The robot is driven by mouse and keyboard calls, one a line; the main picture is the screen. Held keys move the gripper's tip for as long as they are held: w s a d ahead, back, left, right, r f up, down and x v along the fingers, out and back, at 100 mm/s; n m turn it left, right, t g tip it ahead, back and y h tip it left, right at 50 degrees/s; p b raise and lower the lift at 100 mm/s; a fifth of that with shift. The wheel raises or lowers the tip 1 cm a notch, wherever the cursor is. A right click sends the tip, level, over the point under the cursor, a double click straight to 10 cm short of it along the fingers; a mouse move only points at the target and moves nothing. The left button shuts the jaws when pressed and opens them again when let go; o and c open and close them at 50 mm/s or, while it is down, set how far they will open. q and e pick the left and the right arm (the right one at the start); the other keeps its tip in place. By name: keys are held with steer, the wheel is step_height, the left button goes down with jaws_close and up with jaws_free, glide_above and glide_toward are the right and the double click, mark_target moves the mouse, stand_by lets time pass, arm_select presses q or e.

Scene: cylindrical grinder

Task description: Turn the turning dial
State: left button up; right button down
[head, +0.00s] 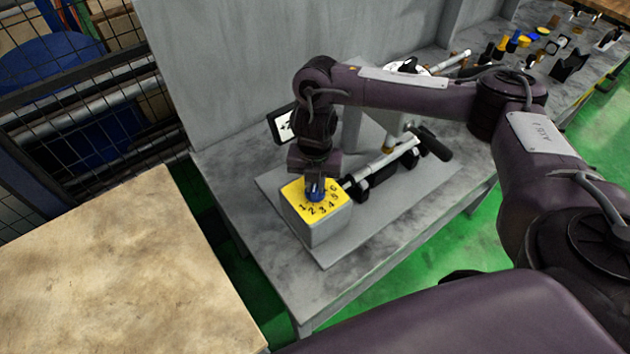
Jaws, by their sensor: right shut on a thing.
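The turning dial (316,194) is a small blue knob on the yellow, numbered top of a grey box (318,232). Several black numbers show on the yellow face around its front and right side. My right gripper (316,187) reaches down from above and is shut on the dial. The gripper and wrist hide the dial's upper part and the back of the yellow face. My left gripper is not in view.
The box stands on a grey plate on a stone-grey bench (345,294). A cylindrical bar assembly (385,163) with a black handle (431,143) lies just right of it. A beige tabletop (120,270) is at left, beside a wire-mesh fence (85,115). Assorted small items stand at the far right.

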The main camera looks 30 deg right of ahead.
mark_target(315, 186)
steer(key=c, duration=1.4)
jaws_free()
steer(key=shift+r+p, duration=0.8)
steer(key=shift+r, duration=3.1)
steer(key=shift+s, duration=0.1)
